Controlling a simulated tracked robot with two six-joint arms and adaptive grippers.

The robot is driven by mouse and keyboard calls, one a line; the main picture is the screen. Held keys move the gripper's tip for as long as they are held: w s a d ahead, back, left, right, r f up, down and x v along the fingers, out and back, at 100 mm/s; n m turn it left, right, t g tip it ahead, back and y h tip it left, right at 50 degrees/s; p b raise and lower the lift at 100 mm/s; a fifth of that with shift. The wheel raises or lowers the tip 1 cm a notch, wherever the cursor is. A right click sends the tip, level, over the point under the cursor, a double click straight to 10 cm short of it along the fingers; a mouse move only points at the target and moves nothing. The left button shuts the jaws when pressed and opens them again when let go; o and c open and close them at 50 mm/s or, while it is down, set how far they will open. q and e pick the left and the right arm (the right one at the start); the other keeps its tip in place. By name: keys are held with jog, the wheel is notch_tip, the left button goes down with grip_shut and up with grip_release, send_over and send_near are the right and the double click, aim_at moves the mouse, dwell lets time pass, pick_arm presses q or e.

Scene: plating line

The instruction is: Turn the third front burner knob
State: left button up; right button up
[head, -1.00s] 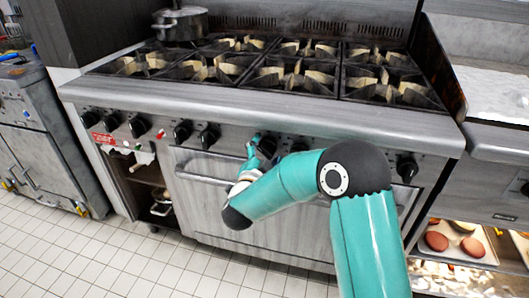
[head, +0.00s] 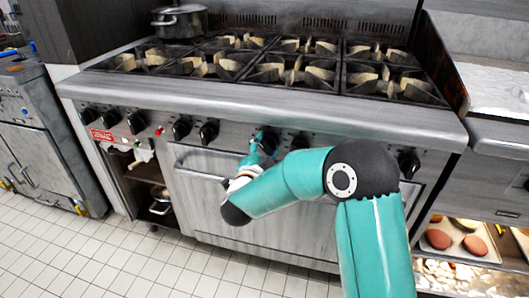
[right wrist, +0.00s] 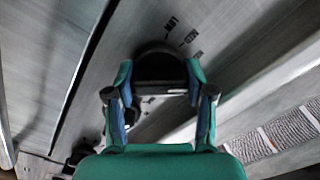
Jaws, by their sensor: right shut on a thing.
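The stove's front panel (head: 235,133) carries a row of black burner knobs. My right gripper (head: 263,145) is at one knob (head: 268,140), right of a pair of free knobs. In the right wrist view the fingers of my right gripper (right wrist: 160,80) lie on both sides of the black knob (right wrist: 160,67), shut on it. My left gripper is not in view.
A knob (head: 299,142) stands close right of the held one, and another pair (head: 208,132) (head: 181,129) stands to its left. The oven door handle (head: 200,172) runs below. A pot (head: 180,21) stands on the back left of the stove. Patties lie on a tray (head: 440,251) at lower right.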

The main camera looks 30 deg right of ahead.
jog(key=m+b, duration=0.2)
jog(key=b, duration=0.1)
jog(key=m+b, duration=0.2)
jog(key=b, duration=0.1)
jog(key=m+b, duration=0.2)
jog(key=b, duration=0.1)
jog(key=shift+d+f, duration=0.15)
jog(key=shift+f, duration=0.1)
jog(key=shift+r+m+b, duration=0.2)
jog(key=shift+m+b, duration=0.9)
jog(key=shift+b, duration=0.1)
jog(key=o, duration=1.1)
jog(key=shift+d, duration=0.1)
jog(key=shift+o, duration=0.2)
jog(key=shift+s+a, duration=0.3)
jog(key=shift+a, duration=0.3)
jog(key=v, duration=1.1)
jog(key=shift+d, duration=0.1)
